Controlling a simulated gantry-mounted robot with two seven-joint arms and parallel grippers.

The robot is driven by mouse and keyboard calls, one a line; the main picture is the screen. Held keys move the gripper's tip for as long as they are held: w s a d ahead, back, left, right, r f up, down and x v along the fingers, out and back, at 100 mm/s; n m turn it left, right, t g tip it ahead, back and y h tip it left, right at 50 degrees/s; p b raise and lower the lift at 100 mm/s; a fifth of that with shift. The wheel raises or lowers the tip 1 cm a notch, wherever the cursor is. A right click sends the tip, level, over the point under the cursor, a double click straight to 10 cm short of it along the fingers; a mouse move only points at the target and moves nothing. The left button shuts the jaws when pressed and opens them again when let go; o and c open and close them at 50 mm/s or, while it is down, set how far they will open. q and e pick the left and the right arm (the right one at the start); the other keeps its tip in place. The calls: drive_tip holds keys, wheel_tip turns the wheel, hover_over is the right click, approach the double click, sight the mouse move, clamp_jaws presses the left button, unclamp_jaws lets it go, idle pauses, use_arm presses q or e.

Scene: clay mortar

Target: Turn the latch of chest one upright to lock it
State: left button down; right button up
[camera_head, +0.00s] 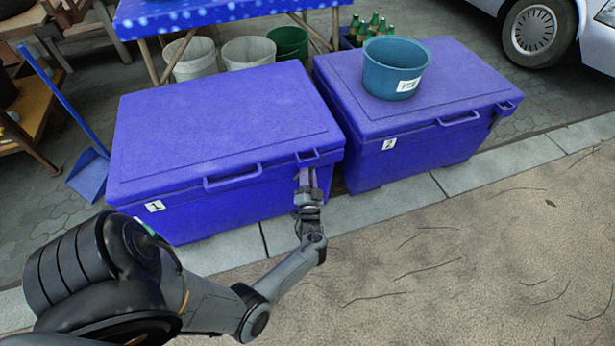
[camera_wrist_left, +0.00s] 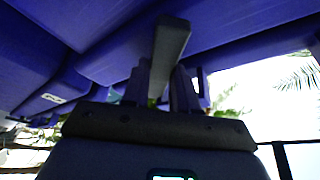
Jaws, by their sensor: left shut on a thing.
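Chest one (camera_head: 220,120) is a blue chest with a closed lid and a white "1" label (camera_head: 154,206) on its front. My left gripper (camera_head: 305,184) is at the right end of its front, just below the lid rim. In the left wrist view the gripper (camera_wrist_left: 163,85) is shut on a grey bar, the latch (camera_wrist_left: 172,40), which passes between the two fingers. The latch is mostly hidden by the gripper in the head view, so its exact angle is hard to tell. My right gripper is out of view.
Chest two (camera_head: 440,150), also blue and closed, stands close at the right with a teal ice bucket (camera_head: 395,68) on its lid. A blue dustpan (camera_head: 90,175) stands left of chest one. The pavement in front is clear.

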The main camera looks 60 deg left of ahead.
use_arm(q)
drive_tip(key=n+g+y, duration=0.1)
drive_tip(key=n, duration=0.3)
drive_tip(key=n+g+y, duration=0.1)
drive_tip(key=n+g, duration=0.1)
drive_tip(key=n, duration=0.2)
drive_tip(key=n+g+y, duration=0.1)
drive_tip(key=n+g, duration=0.1)
drive_tip(key=n, duration=0.2)
drive_tip(key=shift+w, duration=0.25)
drive_tip(key=shift+r+n, duration=0.1)
drive_tip(key=shift+n, duration=0.3)
drive_tip(key=c, duration=0.9)
unclamp_jaws()
drive_tip(key=shift+a, duration=0.1)
drive_tip(key=shift+g, duration=0.3)
drive_tip(key=v, duration=1)
drive_tip(key=shift+d+f, duration=0.3)
